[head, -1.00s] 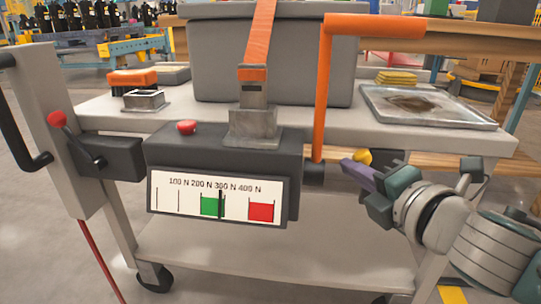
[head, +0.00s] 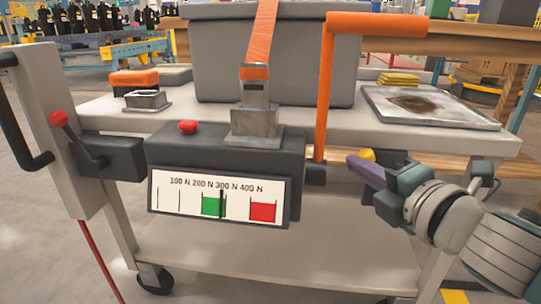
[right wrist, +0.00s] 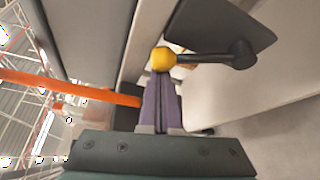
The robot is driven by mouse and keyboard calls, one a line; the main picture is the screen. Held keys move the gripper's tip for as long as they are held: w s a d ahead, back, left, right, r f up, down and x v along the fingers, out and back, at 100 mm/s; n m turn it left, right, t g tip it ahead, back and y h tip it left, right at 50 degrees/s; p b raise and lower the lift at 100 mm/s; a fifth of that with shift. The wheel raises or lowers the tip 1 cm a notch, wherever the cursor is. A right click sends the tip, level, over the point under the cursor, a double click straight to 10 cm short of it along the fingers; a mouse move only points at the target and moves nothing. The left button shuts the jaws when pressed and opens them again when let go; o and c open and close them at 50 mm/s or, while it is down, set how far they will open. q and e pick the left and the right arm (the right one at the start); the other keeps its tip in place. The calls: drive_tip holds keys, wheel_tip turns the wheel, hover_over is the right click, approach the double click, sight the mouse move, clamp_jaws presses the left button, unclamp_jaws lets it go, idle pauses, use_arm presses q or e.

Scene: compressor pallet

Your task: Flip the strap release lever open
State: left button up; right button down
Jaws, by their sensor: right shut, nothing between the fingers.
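A lever with a yellow knob (head: 367,155) is at the right of the cart front, mostly hidden behind my right gripper (head: 355,163) in the head view. In the right wrist view, the yellow knob (right wrist: 163,58) ends a dark lever arm (right wrist: 215,58) that runs right to a pivot on a dark box (right wrist: 215,25). The purple fingers of my right gripper (right wrist: 161,82) are shut and empty, with their tips right at the knob; I cannot tell if they touch. An orange strap (head: 261,35) passes over the grey case into a metal buckle (head: 255,110). My left gripper is not in view.
An orange crank handle (head: 324,95) rises just left of my right gripper. The tension gauge (head: 218,200) has its pointer at the green band. A red-knobbed lever (head: 58,119) is at the left. A grey case (head: 210,65) and a tray (head: 440,120) stand on the cart.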

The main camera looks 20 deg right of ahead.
sight(402, 143)
drive_tip(key=shift+s+d, duration=0.1)
drive_tip(key=shift+d, duration=0.05)
drive_tip(key=d+m+t+b, duration=0.1)
drive_tip(key=s+d+m+b, duration=0.1)
drive_tip(key=m, duration=0.1)
drive_tip(key=s+d+r+m+t+b, duration=0.1)
drive_tip(key=shift+d+r+m+t+b, duration=0.1)
drive_tip(key=shift+d+m+t+b, duration=0.1)
drive_tip(key=shift+m+t+b, duration=0.15)
drive_tip(key=d+m, duration=0.1)
drive_tip(key=s+d+m+t+b, duration=0.1)
drive_tip(key=m, duration=0.1)
drive_tip(key=shift+s+d+m+h, duration=0.1)
drive_tip(key=shift+s+m+h, duration=0.15)
drive_tip(key=shift+h, duration=0.15)
drive_tip(key=shift+s+d+m+t+h+b, duration=0.2)
drive_tip(key=shift+d+m+t+b, duration=0.15)
drive_tip(key=shift+m, duration=0.2)
drive_tip(key=shift+s+d+m+t+h+b, duration=0.2)
drive_tip(key=shift+d+m+b, duration=0.15)
drive_tip(key=shift+m, duration=0.2)
drive_tip(key=shift+d+m, duration=0.15)
drive_tip(key=shift+m, duration=0.25)
drive_tip(key=shift+s, duration=0.1)
drive_tip(key=shift+s, duration=0.1)
